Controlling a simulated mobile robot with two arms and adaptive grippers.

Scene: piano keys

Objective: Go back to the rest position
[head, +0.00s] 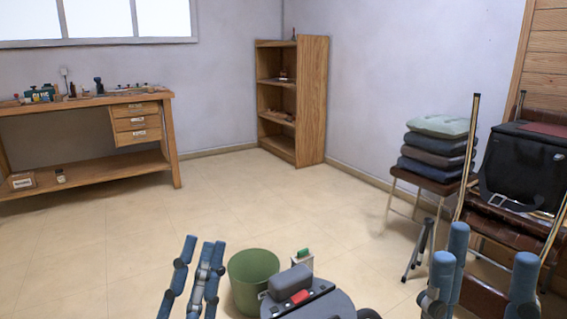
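My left gripper (198,255) is at the bottom, left of the centre, with its blue jointed fingers pointing up. Its fingers are apart and nothing is between them. My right gripper (487,262) is at the bottom right, also with blue fingers pointing up and spread wide. It is empty. Only the fingers of both grippers show; the palms and arms are cut off by the lower edge. No piano or keys are in view.
A green bucket (253,277) stands on the floor right of my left gripper. Stacked chairs with a black bag (525,165) and a stool with cushions (437,146) are at the right. A wooden workbench (85,103) and shelf (312,100) stand behind. The middle floor is clear.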

